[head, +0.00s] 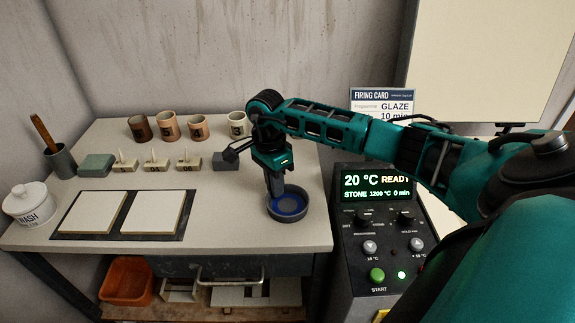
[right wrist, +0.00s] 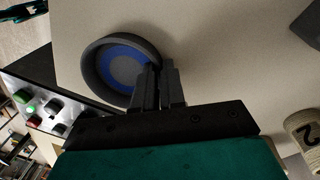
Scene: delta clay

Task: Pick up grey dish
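The grey dish (head: 287,214) is round and shallow with a blue ring inside, upright at the table's front right corner. My right gripper (head: 275,190) points down at its back left rim. In the right wrist view, its two fingers (right wrist: 160,75) are close together, one inside the dish (right wrist: 92,72) and one outside, shut on the rim. The fingers hide that part of the rim. I cannot tell any gap between dish and table. My left gripper is not in view.
The kiln control panel (head: 373,225) stands right of the table. Several cups (head: 168,126) line the back. Cone holders (head: 156,162), a grey block (head: 226,160) and two white tiles (head: 152,212) lie to the left. The tabletop between tiles and dish is clear.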

